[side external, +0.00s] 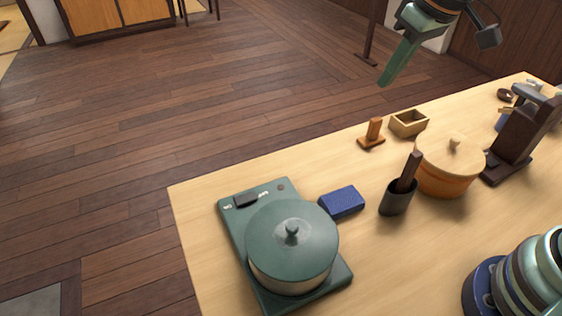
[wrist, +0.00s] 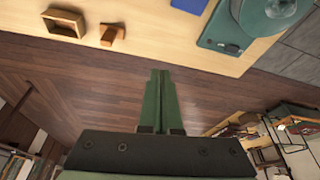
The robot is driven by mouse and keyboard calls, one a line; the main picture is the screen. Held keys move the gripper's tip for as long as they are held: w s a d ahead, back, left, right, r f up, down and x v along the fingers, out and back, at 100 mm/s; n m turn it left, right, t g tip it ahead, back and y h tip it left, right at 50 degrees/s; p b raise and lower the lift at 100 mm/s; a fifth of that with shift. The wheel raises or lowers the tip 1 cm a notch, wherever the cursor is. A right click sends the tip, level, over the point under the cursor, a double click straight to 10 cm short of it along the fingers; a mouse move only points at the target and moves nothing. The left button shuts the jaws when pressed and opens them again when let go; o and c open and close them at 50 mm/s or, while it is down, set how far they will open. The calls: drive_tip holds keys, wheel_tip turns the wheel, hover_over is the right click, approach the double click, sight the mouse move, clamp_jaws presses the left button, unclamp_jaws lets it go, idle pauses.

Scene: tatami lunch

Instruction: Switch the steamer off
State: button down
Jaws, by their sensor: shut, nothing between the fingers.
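The steamer (side external: 292,240) is a round green lidded pot with a knob, standing on a flat green base (side external: 236,229) at the near left of the table. A dark rocker switch (side external: 246,200) and a small round dial (side external: 281,187) sit on the base's far edge. Which way the switch is tipped is too small to tell. The steamer also shows at the top right of the wrist view (wrist: 268,14), partly cut off. My gripper (side external: 384,82) is raised beyond the table's far edge, well away from the steamer. Its green fingers (wrist: 160,78) are together and empty.
A blue block (side external: 342,203) lies right beside the steamer base. A dark cup with a brown stick (side external: 396,199), an orange lidded pot (side external: 446,182), a small wooden box (side external: 408,123) and a wooden stand (side external: 371,136) stand further right. The table's left front corner is clear.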

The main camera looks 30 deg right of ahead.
drive_tip(key=s+d+f+m+t, duration=0.1)
drive_tip(key=s+d, duration=0.6)
drive_tip(key=shift+s+d+f+m+t+h, duration=0.15)
drive_tip(key=shift+s+d+m+t+h, duration=0.15)
drive_tip(key=shift+m+t+h, duration=0.1)
drive_tip(key=shift+a, duration=0.1)
drive_tip(key=w+a+r+n+g+y, duration=0.1)
drive_tip(key=w+a+r+n+g, duration=0.2)
drive_tip(key=w+a+n, duration=1.15)
drive_tip(key=a+f+n+g, duration=0.1)
drive_tip(key=a+f+n, duration=0.2)
drive_tip(key=a+n, duration=0.3)
drive_tip(key=a+f+n, duration=0.4)
drive_tip(key=a+n, duration=0.3)
drive_tip(key=n, duration=0.1)
drive_tip(key=a+f+n+g+h, duration=0.1)
drive_tip(key=a+f+n, duration=0.2)
drive_tip(key=a+n, duration=0.3)
drive_tip(key=shift+s+a+f+n+g, duration=0.25)
drive_tip(key=shift+s+f+n+g, duration=0.05)
drive_tip(key=shift+n, duration=0.45)
